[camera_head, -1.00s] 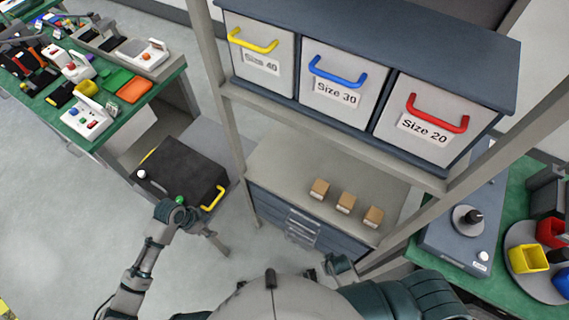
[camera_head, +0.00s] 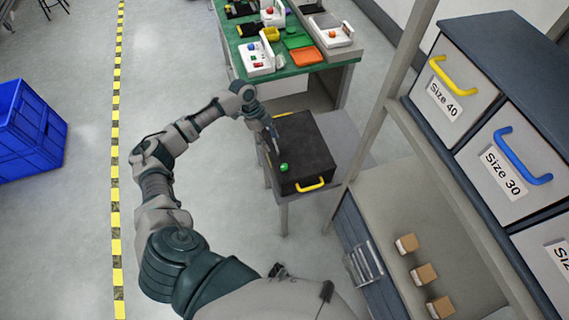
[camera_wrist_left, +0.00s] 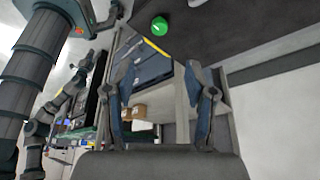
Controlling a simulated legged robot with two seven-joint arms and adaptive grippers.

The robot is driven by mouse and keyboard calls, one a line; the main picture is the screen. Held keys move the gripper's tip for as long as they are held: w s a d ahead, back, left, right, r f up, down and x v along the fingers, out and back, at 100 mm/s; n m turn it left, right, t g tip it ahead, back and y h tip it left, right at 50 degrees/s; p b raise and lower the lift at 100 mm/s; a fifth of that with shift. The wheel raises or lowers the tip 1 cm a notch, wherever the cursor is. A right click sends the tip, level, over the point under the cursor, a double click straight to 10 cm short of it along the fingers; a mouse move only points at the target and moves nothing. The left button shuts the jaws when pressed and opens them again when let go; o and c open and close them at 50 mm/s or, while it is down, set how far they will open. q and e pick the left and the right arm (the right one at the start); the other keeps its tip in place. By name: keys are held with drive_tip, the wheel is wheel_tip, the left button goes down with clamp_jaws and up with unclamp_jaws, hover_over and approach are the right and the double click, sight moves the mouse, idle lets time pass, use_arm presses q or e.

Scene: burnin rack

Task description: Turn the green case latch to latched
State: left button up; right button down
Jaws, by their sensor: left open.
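The black case (camera_head: 309,143) lies on a small grey table, with a yellow handle (camera_head: 310,185) on its near side. The green latch knob (camera_head: 284,167) is on the case's top near the front left corner. It also shows at the top of the left wrist view (camera_wrist_left: 160,26). Its latch position cannot be read. My left gripper (camera_head: 273,141) is open and empty, over the case's left edge, behind the knob and apart from it. In the left wrist view its two fingers (camera_wrist_left: 163,80) are spread with nothing between them. My right gripper cannot be made out.
A green-topped bench (camera_head: 303,70) with several devices and trays stands behind the case. A shelf rack with labelled drawers (camera_head: 450,90) and small cardboard boxes (camera_head: 407,243) stands to the right. Blue crates (camera_head: 25,135) stand at the far left. The floor left of the case is clear.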

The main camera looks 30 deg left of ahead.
sight(284, 166)
use_arm(q)
drive_tip(key=x, duration=1.2)
drive_tip(key=shift+f, duration=0.4)
drive_tip(key=shift+d+f+b, duration=0.3)
drive_tip(key=shift+f, duration=0.2)
use_arm(e)
drive_tip(key=shift+w+a+r, duration=0.1)
drive_tip(key=shift+w+r, duration=0.15)
drive_tip(key=shift+w, duration=0.25)
drive_tip(key=shift+w+a+r, duration=0.1)
drive_tip(key=shift+w+r, duration=0.1)
drive_tip(key=shift+w, duration=0.25)
drive_tip(key=shift+s, duration=0.1)
use_arm(q)
clamp_jaws()
use_arm(e)
drive_tip(key=shift+s, duration=0.35)
